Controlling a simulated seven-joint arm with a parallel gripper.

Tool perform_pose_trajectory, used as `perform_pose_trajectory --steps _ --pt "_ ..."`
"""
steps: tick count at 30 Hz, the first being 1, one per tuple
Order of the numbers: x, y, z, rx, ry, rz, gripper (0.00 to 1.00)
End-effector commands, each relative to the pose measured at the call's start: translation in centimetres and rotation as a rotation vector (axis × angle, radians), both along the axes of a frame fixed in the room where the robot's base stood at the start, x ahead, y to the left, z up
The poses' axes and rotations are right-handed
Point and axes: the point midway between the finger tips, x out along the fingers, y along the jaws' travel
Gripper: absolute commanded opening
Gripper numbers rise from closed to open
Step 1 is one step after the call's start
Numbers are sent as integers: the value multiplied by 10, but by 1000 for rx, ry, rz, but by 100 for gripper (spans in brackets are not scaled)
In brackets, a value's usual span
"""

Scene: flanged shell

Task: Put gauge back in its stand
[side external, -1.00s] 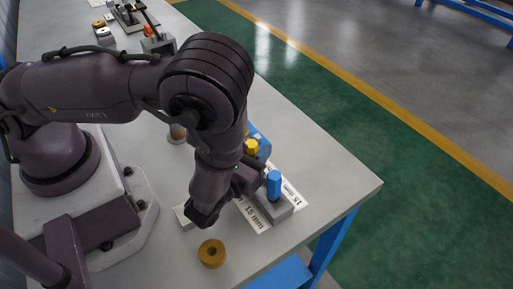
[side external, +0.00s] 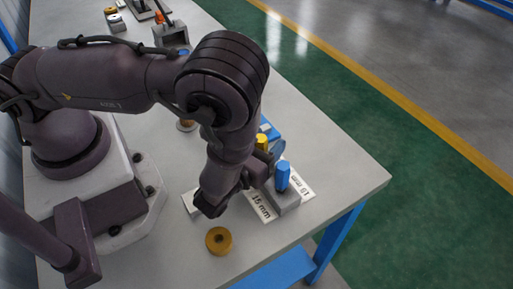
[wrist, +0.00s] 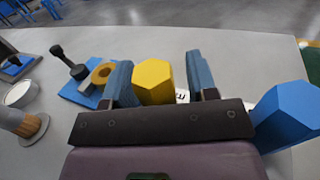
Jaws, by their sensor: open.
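A gauge with a yellow hexagonal handle (side external: 262,142) shows just past my gripper in the side view. In the wrist view the yellow handle (wrist: 154,82) is between my two fingers (wrist: 159,72), which are open on either side of it; contact cannot be told. Its lower end is hidden. A second gauge with a blue hexagonal handle (side external: 283,176) stands upright in a grey block (side external: 285,203). The blue handle (wrist: 283,115) is close outside the right finger in the wrist view. White labels (side external: 263,208) lie by the block, one reading 15 mm.
A brass-coloured ring (side external: 218,240) lies near the table's front edge. In the wrist view, a blue plate (wrist: 72,93) with a black-knobbed part and a yellow ring is at left, beyond a wooden-handled item (wrist: 30,125). The table's right side is bare.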

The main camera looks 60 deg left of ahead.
Motion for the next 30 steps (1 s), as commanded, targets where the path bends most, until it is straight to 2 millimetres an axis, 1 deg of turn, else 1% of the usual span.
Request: perform_pose_trajectory --steps 3,4,12,15,18,21,24,28,30 --pt "0 0 9 -4 6 2 53" --pt "-5 -3 9 -3 9 -2 53" --pt "-62 -27 9 0 6 -5 53" --pt "-81 -34 9 -1 5 -4 53" --pt "-96 -40 10 0 3 -3 53" --pt "-105 -44 10 -1 2 -1 53" --pt "-110 -45 10 -1 2 0 53" --pt "-111 -46 11 -4 -1 9 53" --pt "-107 -43 18 -21 -10 48 53"
